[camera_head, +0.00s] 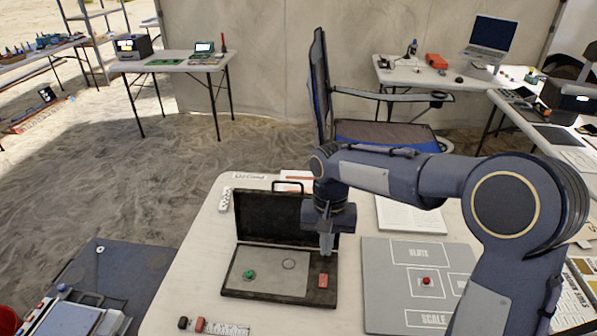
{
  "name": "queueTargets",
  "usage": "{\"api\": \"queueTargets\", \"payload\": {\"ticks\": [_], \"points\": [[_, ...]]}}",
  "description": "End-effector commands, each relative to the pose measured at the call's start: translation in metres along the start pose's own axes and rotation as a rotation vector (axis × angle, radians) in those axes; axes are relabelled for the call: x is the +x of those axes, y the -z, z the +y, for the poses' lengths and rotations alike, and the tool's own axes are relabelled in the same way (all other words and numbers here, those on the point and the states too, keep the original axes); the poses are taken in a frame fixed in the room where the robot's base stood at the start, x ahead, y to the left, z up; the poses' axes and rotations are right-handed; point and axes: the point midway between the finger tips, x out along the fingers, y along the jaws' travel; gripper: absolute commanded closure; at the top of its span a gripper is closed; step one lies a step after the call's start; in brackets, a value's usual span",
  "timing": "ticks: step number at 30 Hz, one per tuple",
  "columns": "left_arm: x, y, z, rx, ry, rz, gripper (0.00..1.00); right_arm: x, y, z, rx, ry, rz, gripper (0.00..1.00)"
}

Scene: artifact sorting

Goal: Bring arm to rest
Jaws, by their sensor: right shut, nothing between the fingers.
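My right arm reaches in from the right side of the head view. Its gripper (327,243) points down, shut and empty, over the right part of an open dark case (232,287) on the white table. In the case lie a green piece (249,274) at the left and a red piece (323,280) at the right, just below the gripper tips. A round outline (289,264) is between them. I cannot tell whether the fingertips touch anything. My left gripper is not in view.
A grey board (393,298) with labelled areas and a red piece (426,281) lies right of the case. Small blocks (199,323) and a ruler (228,329) lie at the table's front. A folding chair (385,132) stands behind the table.

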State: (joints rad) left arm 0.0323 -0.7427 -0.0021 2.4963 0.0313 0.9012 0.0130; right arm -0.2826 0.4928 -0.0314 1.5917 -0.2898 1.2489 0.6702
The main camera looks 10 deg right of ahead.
Motion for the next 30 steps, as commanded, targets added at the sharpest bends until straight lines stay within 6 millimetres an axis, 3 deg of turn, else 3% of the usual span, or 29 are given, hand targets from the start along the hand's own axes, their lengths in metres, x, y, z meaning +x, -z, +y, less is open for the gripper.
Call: {"api": "queueTargets", "payload": {"ticks": [4,8,15,21,24,30], "points": [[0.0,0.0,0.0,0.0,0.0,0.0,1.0,-0.006,-0.004,0.007,-0.002,0.019,0.008,1.0],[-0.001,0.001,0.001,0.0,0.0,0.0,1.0,-0.026,-0.024,0.034,-0.017,0.092,0.043,1.0],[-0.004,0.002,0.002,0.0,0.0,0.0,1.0,-0.054,-0.099,0.093,-0.075,0.281,0.192,1.0],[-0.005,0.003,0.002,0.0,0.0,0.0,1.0,-0.049,-0.16,0.119,-0.117,0.384,0.36,1.0],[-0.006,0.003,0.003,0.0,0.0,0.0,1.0,-0.04,-0.181,0.123,-0.131,0.409,0.43,1.0],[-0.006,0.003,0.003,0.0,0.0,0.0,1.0,-0.029,-0.2,0.124,-0.148,0.427,0.506,1.0]]}}
